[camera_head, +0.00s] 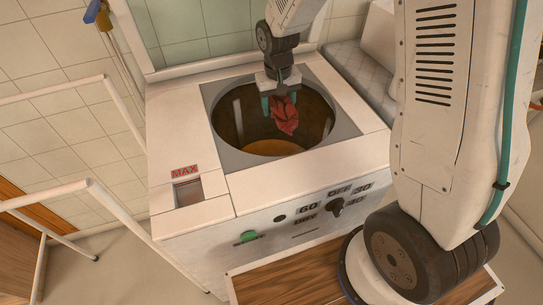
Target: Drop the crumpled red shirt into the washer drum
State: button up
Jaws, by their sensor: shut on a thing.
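The crumpled red shirt (285,114) hangs from my gripper (279,101) over the open washer drum (253,133). My gripper points down and is shut on the shirt, with its teal fingertip beside the cloth. In this view the shirt lies within the drum's round opening, toward its right side. I cannot tell how far below the rim it hangs. The washer (183,237) is a white top-loading cabinet with a grey plate around the drum.
A dial (336,207) and a green button (246,237) are on the washer's front. White rails (110,205) stand at left. A grey quilted pad (358,72) lies behind at right. A wooden surface (290,281) is in front.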

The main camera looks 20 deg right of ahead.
aim_at(278, 97)
jog(key=shift+f, duration=2.4)
jog(key=o, duration=1.2)
jog(key=shift+c, duration=0.2)
notch_tip(278, 97, up, 8)
jog(key=shift+a+f, duration=0.1)
